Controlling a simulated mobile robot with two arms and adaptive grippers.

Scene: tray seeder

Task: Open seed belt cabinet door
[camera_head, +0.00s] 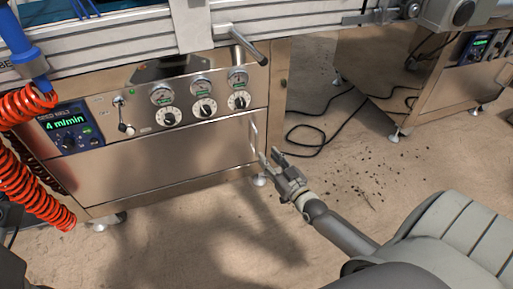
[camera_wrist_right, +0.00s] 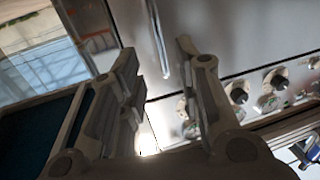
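The cabinet door (camera_head: 160,160) is the plain steel lower panel under the control panel in the head view, and it looks closed. Its vertical bar handle (camera_head: 252,136) is near the right edge. My right gripper (camera_head: 269,154) is open and empty, just right of the handle's lower end. In the right wrist view, the handle (camera_wrist_right: 157,36) lies beyond the gap between the two open fingers (camera_wrist_right: 158,62), apart from them as far as I can tell. My left gripper is not in view.
Dials and a lever fill the control panel (camera_head: 190,100) above the door. A lever bar (camera_head: 250,45) juts out above. A red coiled hose (camera_head: 30,165) hangs at left. A black cable (camera_head: 318,135) lies on the floor right of the cabinet. The floor in front is clear.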

